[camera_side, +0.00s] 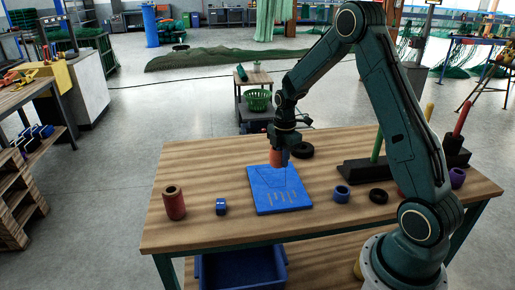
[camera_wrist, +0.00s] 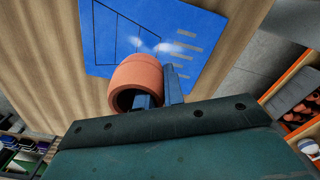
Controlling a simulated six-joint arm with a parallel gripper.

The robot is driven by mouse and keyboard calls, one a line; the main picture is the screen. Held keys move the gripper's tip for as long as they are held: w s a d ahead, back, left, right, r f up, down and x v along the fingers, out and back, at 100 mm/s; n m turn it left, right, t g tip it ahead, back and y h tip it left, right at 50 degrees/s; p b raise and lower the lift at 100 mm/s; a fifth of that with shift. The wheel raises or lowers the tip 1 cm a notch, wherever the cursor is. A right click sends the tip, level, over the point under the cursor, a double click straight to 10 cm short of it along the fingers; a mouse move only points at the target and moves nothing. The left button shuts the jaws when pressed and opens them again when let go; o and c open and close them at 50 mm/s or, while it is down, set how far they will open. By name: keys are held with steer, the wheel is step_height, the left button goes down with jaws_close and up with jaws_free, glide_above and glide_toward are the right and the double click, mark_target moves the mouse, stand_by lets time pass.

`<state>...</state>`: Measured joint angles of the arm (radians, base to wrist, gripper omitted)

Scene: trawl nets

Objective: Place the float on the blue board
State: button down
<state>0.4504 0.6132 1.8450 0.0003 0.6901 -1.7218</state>
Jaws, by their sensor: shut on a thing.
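The float is a salmon-orange hollow cylinder (camera_wrist: 146,72), and it also shows in the side view (camera_side: 275,142). My gripper (camera_side: 281,160) is shut on it above the far part of the blue board. In the wrist view, my gripper's fingers (camera_wrist: 160,95) sit at the float's wall, one seemingly inside its opening and one outside. The blue board (camera_side: 268,200) lies flat on the wooden table, with dark lines and pale bars on it. It fills the upper middle of the wrist view (camera_wrist: 200,28). The gap between float and board is hard to judge.
A blue ring (camera_side: 342,194) and black ring (camera_side: 378,196) lie right; another black ring (camera_side: 302,150) lies behind. Dark stands with pegs (camera_side: 376,150) are at right.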

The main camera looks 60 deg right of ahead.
mark_target(281, 187)
steer(key=shift+f, duration=4)
steer(key=shift+f, duration=0.15)
steer(key=c, duration=1.5)
jaws_free()
step_height(281, 187, up, 11)
steer(key=shift+r, duration=0.65)
